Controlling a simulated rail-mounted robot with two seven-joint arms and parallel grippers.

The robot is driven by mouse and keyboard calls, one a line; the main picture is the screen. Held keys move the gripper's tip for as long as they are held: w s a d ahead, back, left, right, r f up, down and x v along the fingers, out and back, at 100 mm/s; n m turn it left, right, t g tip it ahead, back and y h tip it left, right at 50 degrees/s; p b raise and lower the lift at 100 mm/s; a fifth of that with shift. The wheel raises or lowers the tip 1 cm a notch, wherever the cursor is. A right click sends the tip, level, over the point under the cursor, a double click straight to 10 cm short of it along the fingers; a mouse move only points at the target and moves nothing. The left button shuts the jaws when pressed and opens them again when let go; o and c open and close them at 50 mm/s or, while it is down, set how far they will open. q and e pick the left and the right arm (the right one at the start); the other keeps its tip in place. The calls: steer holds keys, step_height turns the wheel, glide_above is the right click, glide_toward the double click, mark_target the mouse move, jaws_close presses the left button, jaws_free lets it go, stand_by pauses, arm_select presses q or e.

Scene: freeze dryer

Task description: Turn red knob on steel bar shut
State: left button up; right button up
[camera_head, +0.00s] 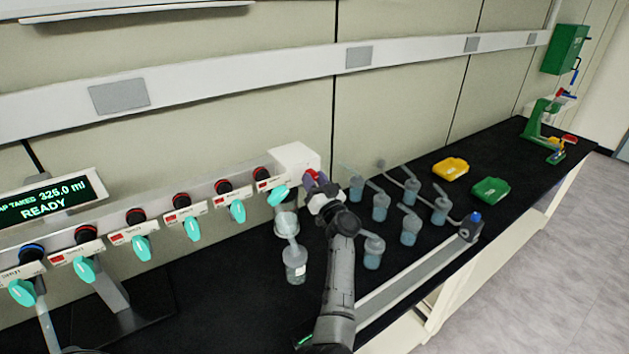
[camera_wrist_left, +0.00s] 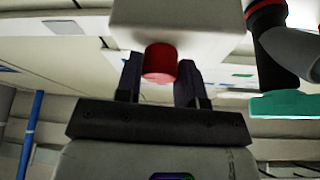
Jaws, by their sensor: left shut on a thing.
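The steel bar (camera_head: 98,217) runs along the back wall with several valves, ending in a pale block (camera_head: 292,156) at its right end. A red knob (camera_head: 311,174) is on this end block and also shows in the left wrist view (camera_wrist_left: 160,62), between the two dark fingers. My left gripper (camera_head: 318,180) is shut on the red knob; its fingers (camera_wrist_left: 159,80) stand on both sides of it. The knob's turn angle cannot be read. My right gripper is in neither view.
Teal valve handles (camera_head: 237,211) hang along the bar. A flask (camera_head: 295,262) hangs close left of my arm. Several capped flasks (camera_head: 380,206) stand right of it. Yellow (camera_head: 450,168) and green (camera_head: 490,190) items lie farther right on the black bench.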

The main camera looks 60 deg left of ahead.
arm_select(q)
steer(key=shift+n, duration=0.4)
steer(key=n+g+b, duration=0.1)
steer(key=n+g, duration=0.1)
steer(key=n, duration=0.2)
steer(key=n+g+h+b, duration=0.1)
steer(key=n+g+b, duration=0.1)
steer(key=n, duration=0.2)
steer(key=n+g+b, duration=0.2)
steer(key=n, duration=0.2)
steer(key=shift+w+f+g+h, duration=0.15)
steer(key=shift+w+g+h, duration=0.15)
steer(key=shift+g, duration=0.1)
steer(key=n+g+h+b, duration=0.1)
steer(key=n, duration=0.2)
steer(key=n+g+h+b, duration=0.1)
steer(key=n+b, duration=0.1)
steer(key=n, duration=0.1)
steer(key=shift+n, duration=0.4)
steer(key=shift+r+n+h+b, duration=0.15)
steer(key=shift+n+h+b, duration=0.3)
steer(key=shift+n, duration=0.45)
steer(key=shift+r+n+h+b, duration=0.15)
steer(key=shift+n+h+b, duration=0.1)
steer(key=shift+n+b, duration=0.5)
steer(key=shift+n, duration=0.25)
steer(key=o, duration=0.9)
